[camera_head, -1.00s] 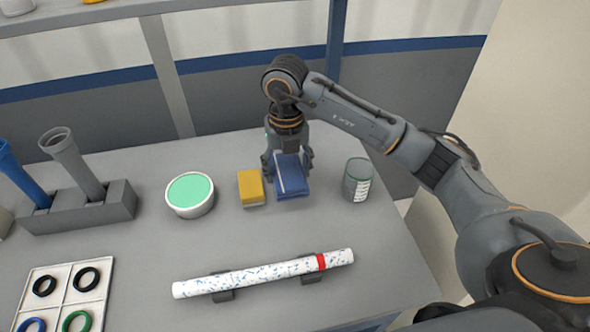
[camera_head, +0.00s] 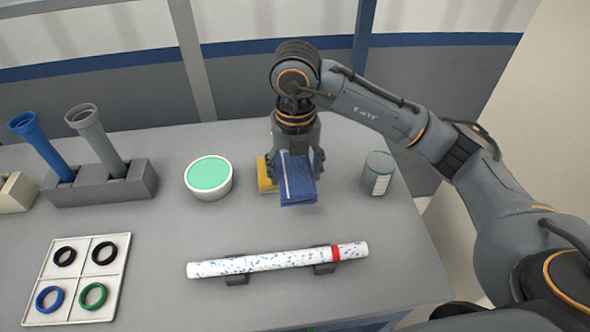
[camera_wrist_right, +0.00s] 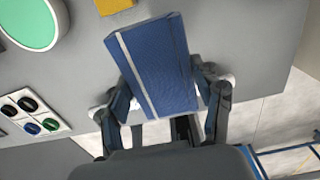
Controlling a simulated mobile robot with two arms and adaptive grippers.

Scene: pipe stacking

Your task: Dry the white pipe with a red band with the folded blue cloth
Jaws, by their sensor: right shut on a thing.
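The white pipe with a red band (camera_head: 280,260) lies across two small dark supports on the table in the head view. Its surface is speckled with blue marks, and the red band is near its right end. My right gripper (camera_head: 296,162) is shut on the folded blue cloth (camera_head: 299,186), behind the pipe and apart from it. The cloth has a pale stripe and appears lifted off the table. In the right wrist view the cloth (camera_wrist_right: 165,65) sits between the two fingers (camera_wrist_right: 165,105). The pipe does not show there. My left gripper is not in view.
A yellow sponge (camera_head: 266,175) is just left of the cloth, partly hidden. A tub with a green top (camera_head: 209,175) stands farther left, and a glass-like jar (camera_head: 378,174) to the right. A ring tray (camera_head: 78,278) and pipe rack (camera_head: 100,184) occupy the left side.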

